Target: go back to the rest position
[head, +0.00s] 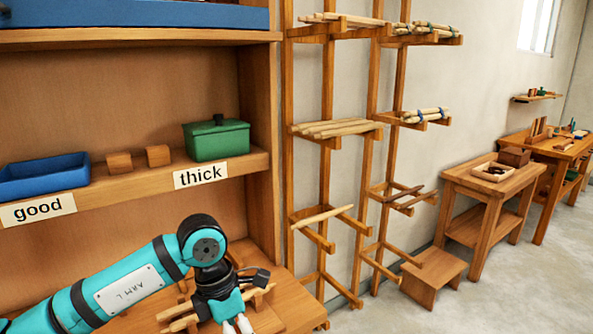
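My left gripper (237,325) is at the bottom edge of the head view, over the wooden bench top (283,306). Its two pale fingertips point down and are cut off by the picture edge, so I cannot tell whether it is open or holds anything. Light wooden sticks (180,324) show beside and behind it, partly hidden by the gripper; I cannot tell whether they touch it. My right gripper is not in view.
A shelf above my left arm holds a blue tray (45,177), two small wooden blocks and a green lidded box (217,140). A wooden rack (328,150) with sticks and tied bundles stands close on the right. A low step (433,275) and side tables (490,187) stand farther right.

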